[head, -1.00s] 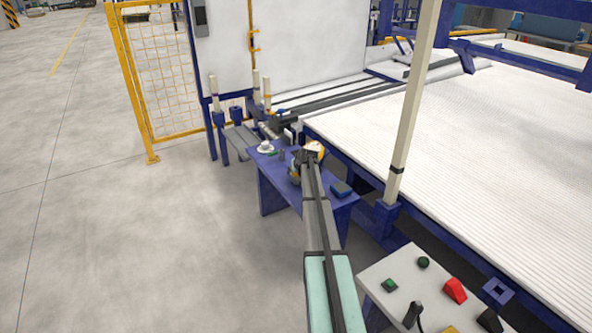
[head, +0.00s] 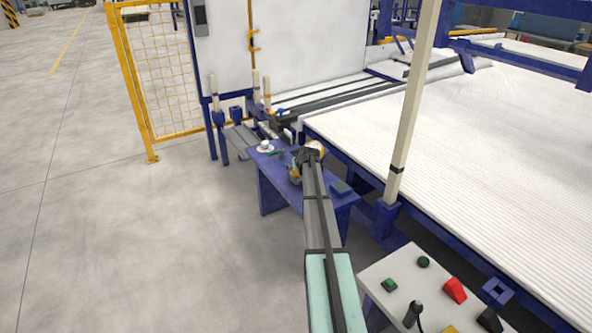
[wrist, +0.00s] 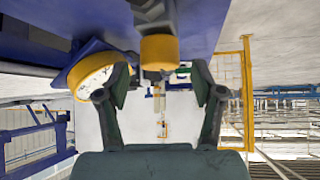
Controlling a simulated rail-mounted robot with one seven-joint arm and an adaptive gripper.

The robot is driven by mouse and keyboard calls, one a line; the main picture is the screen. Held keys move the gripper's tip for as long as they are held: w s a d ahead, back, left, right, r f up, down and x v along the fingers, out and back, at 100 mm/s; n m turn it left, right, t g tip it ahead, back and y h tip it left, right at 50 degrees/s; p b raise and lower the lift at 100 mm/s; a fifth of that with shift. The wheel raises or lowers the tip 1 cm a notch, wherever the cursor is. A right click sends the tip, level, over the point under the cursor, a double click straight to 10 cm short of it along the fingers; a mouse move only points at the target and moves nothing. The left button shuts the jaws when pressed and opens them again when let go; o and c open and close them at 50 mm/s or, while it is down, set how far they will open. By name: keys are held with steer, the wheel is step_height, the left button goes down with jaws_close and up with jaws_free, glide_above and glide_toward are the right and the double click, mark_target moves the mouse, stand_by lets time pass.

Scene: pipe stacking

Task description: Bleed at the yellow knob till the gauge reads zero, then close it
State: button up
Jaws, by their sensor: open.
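The yellow knob (wrist: 158,52) shows at the top middle of the wrist view, on a dark fitting. The gauge (wrist: 95,76), with a yellow rim and a pale face, is to its left; its face is seen at a slant and I cannot read it. My gripper (wrist: 160,84) is open, with one finger on each side of the knob's line. The knob appears just beyond the fingertips, and I see no finger touching it. In the head view my gripper (head: 309,156) is over the small blue bench (head: 268,182), and my arm hides much of the fittings there.
The pipe bed (head: 470,140) is to the right, with a pale upright post (head: 412,100). A control panel (head: 403,276) stands in front. The floor at left is clear.

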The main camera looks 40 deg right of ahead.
steer(key=v, duration=0.9)
steer(key=shift+s+r, duration=0.15)
steer(key=shift+s, duration=0.05)
